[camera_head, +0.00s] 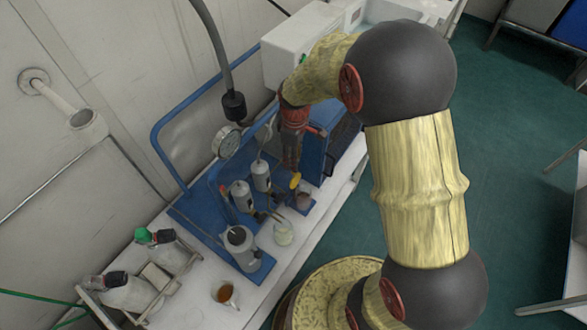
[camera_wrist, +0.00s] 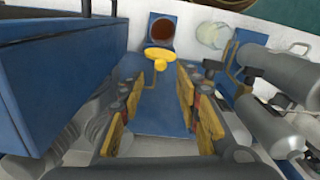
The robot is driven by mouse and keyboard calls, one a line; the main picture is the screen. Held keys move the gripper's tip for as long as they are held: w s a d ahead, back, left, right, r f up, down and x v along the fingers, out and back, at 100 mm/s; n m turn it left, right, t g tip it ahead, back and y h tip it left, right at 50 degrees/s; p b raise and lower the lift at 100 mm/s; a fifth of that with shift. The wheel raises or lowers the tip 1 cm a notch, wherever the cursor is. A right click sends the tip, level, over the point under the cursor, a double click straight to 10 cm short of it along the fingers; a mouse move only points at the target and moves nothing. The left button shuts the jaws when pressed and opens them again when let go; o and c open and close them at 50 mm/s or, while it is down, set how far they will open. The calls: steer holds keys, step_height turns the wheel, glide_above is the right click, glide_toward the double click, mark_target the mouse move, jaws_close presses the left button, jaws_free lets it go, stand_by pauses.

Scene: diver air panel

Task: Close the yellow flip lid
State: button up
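The yellow flip lid (camera_wrist: 158,55) is a small rounded yellow piece with a narrow stem, raised in front of a cup with dark red-brown contents (camera_wrist: 160,31). In the head view the yellow lid (camera_head: 295,181) shows just below my gripper (camera_head: 290,150), with the cup (camera_head: 303,199) beside it. In the wrist view my gripper (camera_wrist: 160,88) has its two fingers spread apart with nothing between them. The lid lies ahead of the fingertips, roughly centred between them. I cannot tell whether a finger touches it.
A blue box (camera_wrist: 60,70) stands close on the left in the wrist view. Grey cylinders (camera_wrist: 275,130) stand close on the right. A clear glass jar (camera_head: 283,233), a gauge (camera_head: 227,142) and a tea cup (camera_head: 225,294) stand nearby on the bench.

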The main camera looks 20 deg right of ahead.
mark_target(295, 178)
step_height(295, 178, down, 8)
steer(key=b, duration=0.2)
steer(key=shift+s+r+b, duration=0.1)
steer(key=shift+r+b, duration=0.15)
steer(key=shift+b, duration=0.15)
steer(key=shift+c, duration=0.6)
steer(key=c, duration=0.7)
jaws_close()
